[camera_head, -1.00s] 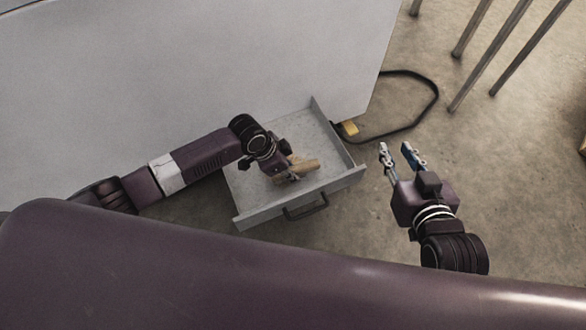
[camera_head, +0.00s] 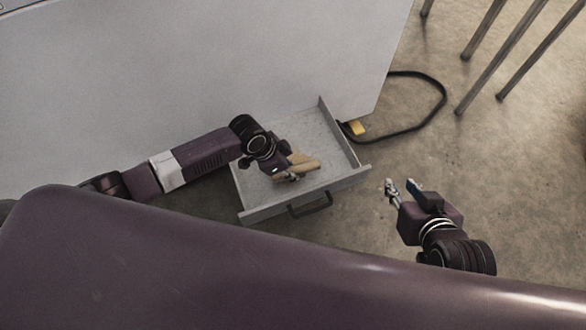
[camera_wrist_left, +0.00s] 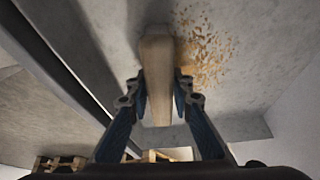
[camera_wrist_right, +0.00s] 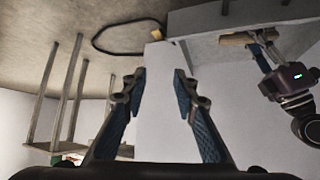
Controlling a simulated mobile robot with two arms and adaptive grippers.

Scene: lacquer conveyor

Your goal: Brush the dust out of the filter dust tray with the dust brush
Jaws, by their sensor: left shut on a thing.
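The filter dust tray (camera_head: 345,183) is a grey open drawer with a black front handle (camera_head: 310,205), pulled out of the large grey cabinet. My left gripper (camera_head: 292,172) is inside the tray's outline, shut on the wooden dust brush (camera_head: 308,166). In the left wrist view the brush handle (camera_wrist_left: 157,85) lies between both fingers (camera_wrist_left: 158,95). Brown dust specks (camera_wrist_left: 207,50) lie on the tray floor beside it. The brush's bristles cannot be made out. My right gripper (camera_head: 402,187) is open and empty, to the right of the tray; it also shows in the right wrist view (camera_wrist_right: 158,82).
The grey cabinet (camera_head: 200,60) stands behind the tray. A black cable (camera_head: 440,105) loops on the concrete floor near a small yellow block (camera_head: 357,128). Metal legs (camera_head: 490,55) stand at the upper right.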

